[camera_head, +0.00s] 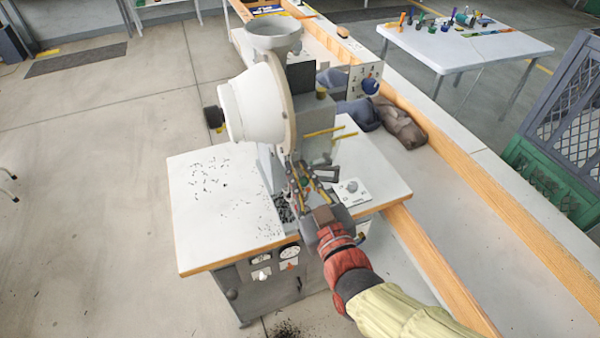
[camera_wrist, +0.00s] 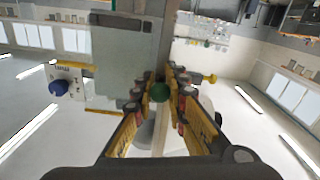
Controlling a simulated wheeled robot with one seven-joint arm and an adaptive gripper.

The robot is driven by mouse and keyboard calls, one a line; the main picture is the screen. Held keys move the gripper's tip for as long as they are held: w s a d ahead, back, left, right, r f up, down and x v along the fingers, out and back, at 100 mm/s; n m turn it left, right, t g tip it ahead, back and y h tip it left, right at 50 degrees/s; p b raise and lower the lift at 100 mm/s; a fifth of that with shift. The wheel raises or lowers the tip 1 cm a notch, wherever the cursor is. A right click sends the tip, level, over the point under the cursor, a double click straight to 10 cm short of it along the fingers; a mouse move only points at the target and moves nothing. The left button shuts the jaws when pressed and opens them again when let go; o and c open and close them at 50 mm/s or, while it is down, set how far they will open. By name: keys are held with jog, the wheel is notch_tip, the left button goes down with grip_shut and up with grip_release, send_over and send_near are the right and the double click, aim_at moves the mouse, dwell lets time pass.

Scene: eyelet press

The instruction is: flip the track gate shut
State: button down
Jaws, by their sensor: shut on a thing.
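The eyelet press (camera_head: 262,105) has a white round bowl, a funnel on top and a grey body, and stands on a small workbench. My gripper (camera_head: 306,184) is at the lower front of the press, above the bench's front right part. In the wrist view my gripper (camera_wrist: 160,92) has its yellow fingers closed around a small round green knob (camera_wrist: 160,91). I take this knob as the handle of the track gate. The gate's own plate and its angle are hidden by the fingers, so I cannot tell its position.
A white control panel with a knob (camera_head: 351,186) lies just right of my gripper. Yellow rods (camera_head: 325,132) stick out from the press above it. Small dark bits are scattered on the white benchtop (camera_head: 215,225). A wood-edged long table (camera_head: 450,180) runs along the right.

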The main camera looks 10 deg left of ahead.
jog(key=shift+f+t+b, duration=0.3)
jog(key=shift+f+b, duration=0.1)
jog(key=shift+b, duration=1.55)
jog(key=b, duration=0.4)
jog(key=shift+t+y+b, duration=0.3)
jog(key=shift+t+y, duration=0.1)
jog(key=shift+r, duration=0.1)
jog(key=c, duration=1.8)
grip_release()
jog(key=v, duration=1.2)
